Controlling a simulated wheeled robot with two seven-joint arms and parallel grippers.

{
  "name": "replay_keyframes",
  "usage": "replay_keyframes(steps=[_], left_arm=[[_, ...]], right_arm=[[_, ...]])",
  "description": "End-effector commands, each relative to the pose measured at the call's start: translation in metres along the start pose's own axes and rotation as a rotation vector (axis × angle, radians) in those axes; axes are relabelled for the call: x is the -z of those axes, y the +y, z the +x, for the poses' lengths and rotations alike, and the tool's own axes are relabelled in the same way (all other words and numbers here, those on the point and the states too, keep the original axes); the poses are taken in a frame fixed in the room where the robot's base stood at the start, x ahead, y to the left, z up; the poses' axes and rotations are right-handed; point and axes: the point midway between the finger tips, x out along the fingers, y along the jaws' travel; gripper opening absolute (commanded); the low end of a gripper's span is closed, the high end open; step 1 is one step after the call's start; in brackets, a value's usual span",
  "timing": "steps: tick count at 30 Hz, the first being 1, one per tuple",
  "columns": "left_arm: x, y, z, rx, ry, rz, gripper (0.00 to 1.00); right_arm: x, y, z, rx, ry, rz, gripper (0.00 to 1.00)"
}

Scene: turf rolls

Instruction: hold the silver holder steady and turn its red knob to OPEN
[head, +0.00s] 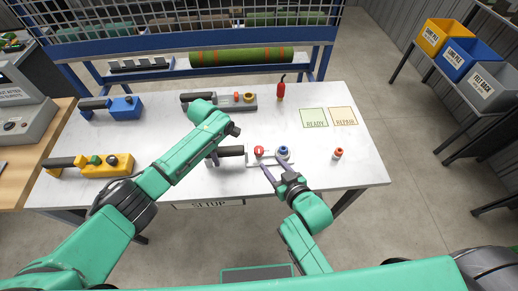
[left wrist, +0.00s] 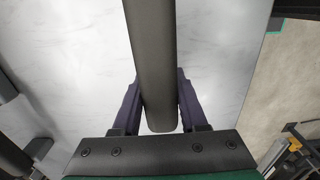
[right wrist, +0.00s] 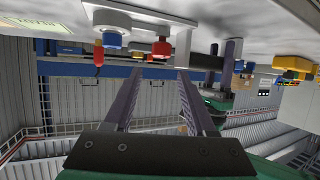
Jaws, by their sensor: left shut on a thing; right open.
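The silver holder (head: 269,163) lies near the front middle of the white table, with a black handle (head: 232,151) on its left. Its red knob (head: 259,151) sits beside a blue-and-white fitting (head: 283,153). My left gripper (head: 213,159) is shut on the black handle, which runs between both fingers in the left wrist view (left wrist: 152,70). My right gripper (head: 272,167) is open at the holder's front edge, just short of the red knob. In the right wrist view, the red knob (right wrist: 162,47) appears just beyond the gap between the open fingertips. The knob's OPEN mark cannot be read.
A small red-and-white piece (head: 338,154) stands to the right, a red bottle (head: 281,91) behind. The READY card (head: 314,118) and REPAIR card (head: 344,116) lie back right. The right front tabletop is clear.

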Motion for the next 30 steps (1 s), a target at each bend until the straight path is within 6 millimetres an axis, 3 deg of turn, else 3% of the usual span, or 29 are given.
replay_keyframes(steps=[6, 12, 23, 27, 30], left_arm=[[0.0, 0.0, 0.0, 0.001, 0.001, 0.003, 0.0], [0.0, 0.0, 0.0, 0.0, 0.001, 0.002, 0.0], [0.0, 0.0, 0.0, 0.0, 0.0, 0.002, 0.0], [0.0, 0.0, 0.0, 0.0, 0.0, 0.001, 0.0], [0.0, 0.0, 0.0, 0.0, 0.0, 0.001, 0.0]], right_arm=[[0.002, -0.001, 0.056, 0.001, 0.003, -0.003, 0.56], [0.002, -0.002, 0.096, 0.003, 0.002, -0.004, 0.56], [0.001, -0.002, 0.106, 0.003, 0.001, -0.006, 0.56], [0.001, -0.002, 0.105, 0.003, 0.001, -0.006, 0.02], [0.001, -0.002, 0.105, 0.004, 0.001, -0.007, 0.0]])
